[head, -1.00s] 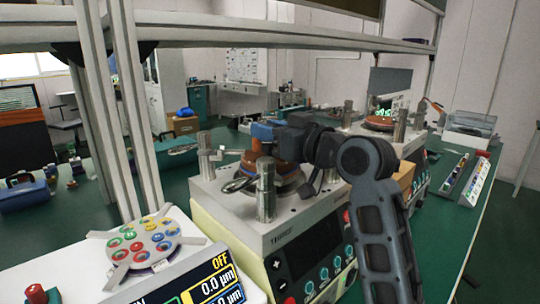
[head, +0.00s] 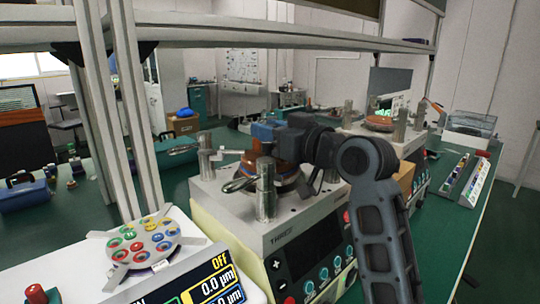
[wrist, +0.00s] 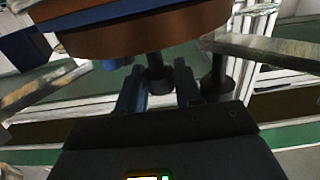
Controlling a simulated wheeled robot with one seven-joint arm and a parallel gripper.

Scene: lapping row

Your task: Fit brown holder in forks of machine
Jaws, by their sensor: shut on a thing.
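The brown holder (head: 255,149) is a round brown body with blue on it, at the front machine (head: 305,215). It fills the top of the wrist view (wrist: 150,38). My gripper (head: 268,135) is shut on it, over the machine's round plate (head: 290,184). In the wrist view two fingers (wrist: 158,80) reach up to its near side, with a dark peg between them. Two metal fork arms show there, a left one (wrist: 40,90) and a right one (wrist: 268,48), one on each side of the holder. I cannot tell whether they touch it.
Metal posts (head: 266,190) stand on the machine top close to my gripper. A white unit with a disc of coloured pieces (head: 145,240) sits at front left. A second machine (head: 380,130) stands behind. A tray of coloured items (head: 470,175) lies at the right.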

